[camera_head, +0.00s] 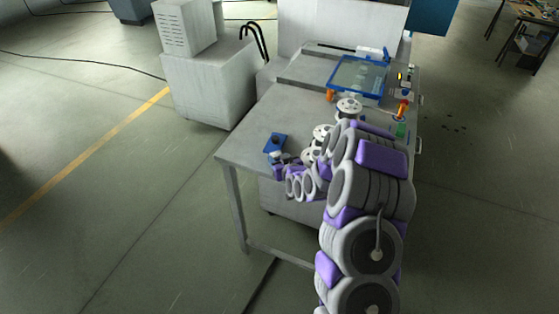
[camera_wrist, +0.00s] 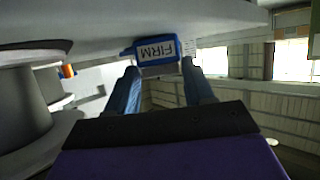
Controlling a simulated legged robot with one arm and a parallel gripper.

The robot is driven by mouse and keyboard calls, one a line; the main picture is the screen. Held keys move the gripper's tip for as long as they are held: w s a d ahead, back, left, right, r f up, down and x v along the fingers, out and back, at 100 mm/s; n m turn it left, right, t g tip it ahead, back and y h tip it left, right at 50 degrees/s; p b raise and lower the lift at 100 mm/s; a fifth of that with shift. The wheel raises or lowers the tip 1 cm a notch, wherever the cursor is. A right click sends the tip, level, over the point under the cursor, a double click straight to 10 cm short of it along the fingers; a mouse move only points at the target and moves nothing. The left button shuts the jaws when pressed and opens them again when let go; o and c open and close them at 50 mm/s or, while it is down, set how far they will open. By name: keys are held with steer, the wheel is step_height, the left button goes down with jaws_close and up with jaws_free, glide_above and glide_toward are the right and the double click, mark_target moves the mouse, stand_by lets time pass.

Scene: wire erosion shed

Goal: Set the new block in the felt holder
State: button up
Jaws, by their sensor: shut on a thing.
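A blue block (camera_wrist: 155,50) with a white label reading FIRM sits between the fingertips of my gripper (camera_wrist: 161,66) in the wrist view. The label appears upside down there. In the head view a blue block (camera_head: 276,141) shows at my gripper (camera_head: 277,157), over the left part of the grey table. My gripper is shut on this block. Whether the block touches the tabletop is hard to tell. I cannot make out the felt holder for certain. My arm hides the front right part of the table.
The grey table (camera_head: 250,135) carries a blue-framed clear panel (camera_head: 358,77) at the back. White spools (camera_head: 349,107), an orange part (camera_head: 403,107) and a green part (camera_head: 400,130) sit at the right. A light cabinet (camera_head: 205,85) stands behind left. The table's left side is mostly bare.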

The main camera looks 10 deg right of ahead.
steer(key=shift+d+f, duration=0.1)
steer(key=shift+d, duration=0.05)
steer(key=o, duration=1)
steer(key=shift+d, duration=0.3)
steer(key=shift+o, duration=0.2)
steer(key=shift+a, duration=0.1)
steer(key=shift+a, duration=0.1)
steer(key=shift+s, duration=0.2)
steer(key=p+v, duration=1)
steer(key=v, duration=0.1)
steer(key=shift+s+r, duration=0.2)
